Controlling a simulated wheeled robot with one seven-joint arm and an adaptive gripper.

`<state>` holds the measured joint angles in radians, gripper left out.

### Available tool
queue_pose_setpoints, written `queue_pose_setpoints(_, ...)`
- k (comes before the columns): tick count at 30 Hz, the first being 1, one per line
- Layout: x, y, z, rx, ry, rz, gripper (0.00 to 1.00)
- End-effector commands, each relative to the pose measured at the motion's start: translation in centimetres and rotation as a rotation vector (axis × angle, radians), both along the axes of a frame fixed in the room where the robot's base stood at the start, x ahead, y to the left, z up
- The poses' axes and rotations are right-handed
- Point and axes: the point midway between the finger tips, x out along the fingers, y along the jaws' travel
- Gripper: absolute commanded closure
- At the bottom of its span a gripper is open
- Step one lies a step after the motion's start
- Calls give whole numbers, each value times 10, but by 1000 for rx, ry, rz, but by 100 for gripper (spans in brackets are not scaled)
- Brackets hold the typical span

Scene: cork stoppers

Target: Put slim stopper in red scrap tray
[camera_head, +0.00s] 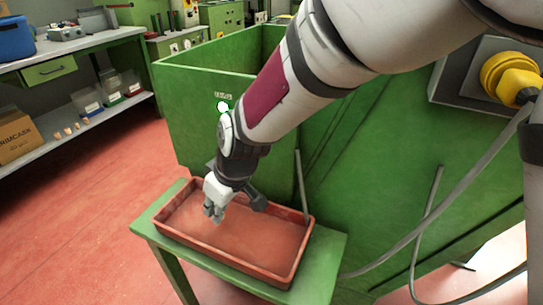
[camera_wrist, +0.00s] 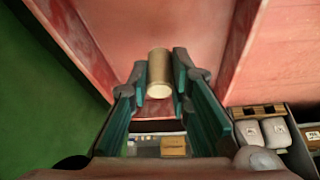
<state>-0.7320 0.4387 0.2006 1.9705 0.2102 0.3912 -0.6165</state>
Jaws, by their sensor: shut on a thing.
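The red scrap tray (camera_head: 265,250) sits on a small green table in the head view. Its floor (camera_wrist: 160,25) fills the upper part of the wrist view, and it looks empty where I can see it. My gripper (camera_head: 213,212) points down over the left part of the tray. In the wrist view my gripper (camera_wrist: 159,80) is shut on the slim stopper (camera_wrist: 159,67), a small tan cylinder held between the dark fingertips. The stopper is hard to make out in the head view. I cannot tell the exact gap between the stopper and the tray floor.
A green machine housing (camera_head: 185,110) stands right behind the tray. The green table (camera_head: 325,262) shows bare at its right edge. A shelf bench (camera_head: 95,52) with bins, a blue box (camera_head: 15,40) and small corks (camera_head: 68,130) is at the far left. Grey cables hang at right.

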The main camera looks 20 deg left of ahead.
Motion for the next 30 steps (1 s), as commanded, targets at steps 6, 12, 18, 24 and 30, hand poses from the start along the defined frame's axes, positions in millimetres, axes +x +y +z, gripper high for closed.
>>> queue_pose_setpoints(6,0,0,-26,1,0,0,89)
queue_pose_setpoints(12,0,0,-24,1,0,0,89)
queue_pose_setpoints(18,0,0,-29,0,0,0,75)
queue_pose_setpoints(24,0,0,-28,0,0,0,61)
queue_pose_setpoints(30,0,0,-27,1,0,0,61)
